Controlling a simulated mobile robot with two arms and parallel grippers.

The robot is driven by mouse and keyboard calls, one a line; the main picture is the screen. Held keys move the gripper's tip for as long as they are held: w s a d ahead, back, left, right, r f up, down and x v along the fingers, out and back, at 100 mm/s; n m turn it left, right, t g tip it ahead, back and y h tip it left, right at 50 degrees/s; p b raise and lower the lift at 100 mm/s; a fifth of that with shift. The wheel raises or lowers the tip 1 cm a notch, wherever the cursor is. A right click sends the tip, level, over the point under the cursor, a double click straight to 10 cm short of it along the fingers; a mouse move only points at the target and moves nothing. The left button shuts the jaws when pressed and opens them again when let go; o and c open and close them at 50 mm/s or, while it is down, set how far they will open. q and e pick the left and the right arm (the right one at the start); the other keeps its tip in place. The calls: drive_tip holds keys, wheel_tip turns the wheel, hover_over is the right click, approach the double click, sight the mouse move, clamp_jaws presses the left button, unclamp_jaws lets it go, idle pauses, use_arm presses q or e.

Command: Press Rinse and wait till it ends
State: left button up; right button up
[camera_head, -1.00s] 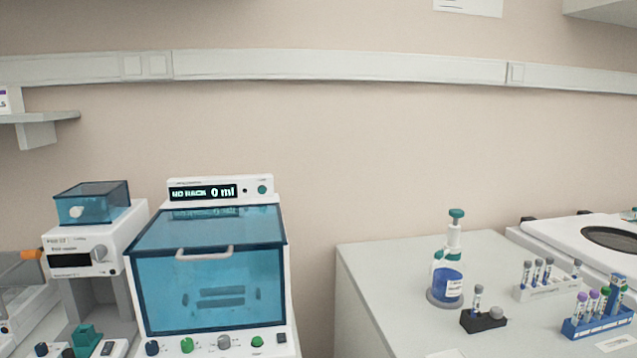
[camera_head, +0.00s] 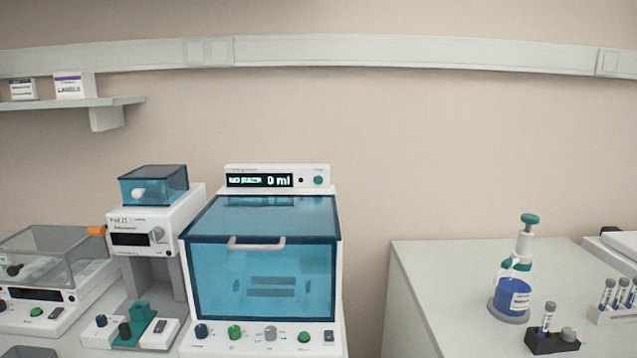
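A white machine (camera_head: 338,230) with a closed blue see-through front lid (camera_head: 262,280) stands left of centre in the head view. Its top display (camera_head: 260,181) seems to read "NO RACK" and "0 ml". A round teal button (camera_head: 318,180) sits right of the display. Along the lower front are a dark blue knob (camera_head: 201,331), a green knob (camera_head: 235,333), a grey knob (camera_head: 270,334), a green button (camera_head: 304,337) and a dark switch (camera_head: 329,336). The small labels are too blurred to tell which control is Rinse. Neither gripper is in view.
A white device with a blue cover (camera_head: 153,186) stands left of the machine, and a grey-lidded device (camera_head: 50,262) further left. A gap separates the machine from the right bench (camera_head: 440,270), which holds a blue-liquid dispenser bottle (camera_head: 512,295) and tube racks (camera_head: 552,342).

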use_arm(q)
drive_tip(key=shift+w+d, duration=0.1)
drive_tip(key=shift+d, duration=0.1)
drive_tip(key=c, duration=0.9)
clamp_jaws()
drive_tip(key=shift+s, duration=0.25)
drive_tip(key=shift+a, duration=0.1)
